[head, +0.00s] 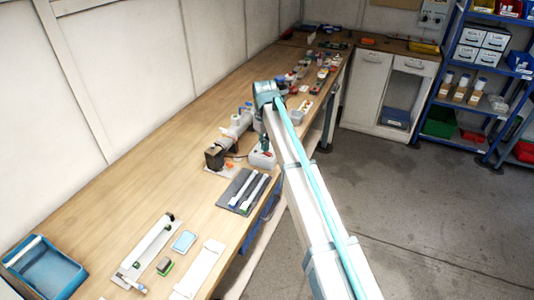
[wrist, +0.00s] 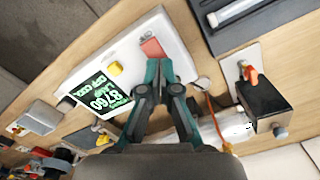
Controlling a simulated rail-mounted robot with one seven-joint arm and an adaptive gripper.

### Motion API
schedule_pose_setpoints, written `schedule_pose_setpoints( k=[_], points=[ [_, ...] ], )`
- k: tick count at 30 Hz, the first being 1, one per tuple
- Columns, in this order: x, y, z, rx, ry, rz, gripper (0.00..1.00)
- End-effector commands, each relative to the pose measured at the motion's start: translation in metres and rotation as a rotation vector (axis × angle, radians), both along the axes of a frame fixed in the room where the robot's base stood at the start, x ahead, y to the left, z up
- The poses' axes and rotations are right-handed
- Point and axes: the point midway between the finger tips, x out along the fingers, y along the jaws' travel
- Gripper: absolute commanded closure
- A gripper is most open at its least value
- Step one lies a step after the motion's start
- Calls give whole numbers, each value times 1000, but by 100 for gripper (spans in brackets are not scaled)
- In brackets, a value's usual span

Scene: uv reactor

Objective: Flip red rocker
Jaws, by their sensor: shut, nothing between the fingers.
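The red rocker (wrist: 152,47) sits at one end of the white control box (wrist: 165,28). The box carries a yellow knob (wrist: 115,69) and a dark display (wrist: 99,88) with green text that includes "OFF", "COOL" and "8760". My gripper (wrist: 160,66) is shut and empty, its teal fingertips right beside the rocker in the wrist view. I cannot tell whether they touch it. In the head view my gripper (head: 264,147) points down over the white box (head: 262,159); the rocker cannot be made out there.
A black block (wrist: 263,104) with an orange-red handle and a clear cylinder (wrist: 222,128) stand beside the box, with an orange cable between. A dark grey tray (head: 243,190) with white bars lies nearer on the bench. Cluttered items (head: 318,72) stand farther along.

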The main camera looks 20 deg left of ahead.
Motion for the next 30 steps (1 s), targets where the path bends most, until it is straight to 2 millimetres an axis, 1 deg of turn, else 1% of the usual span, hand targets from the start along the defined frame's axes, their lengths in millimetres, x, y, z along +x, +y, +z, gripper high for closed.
schedule_pose_setpoints(
  k=[30],
  points=[
    [0,0,-14,0,0,0,100]
  ],
)
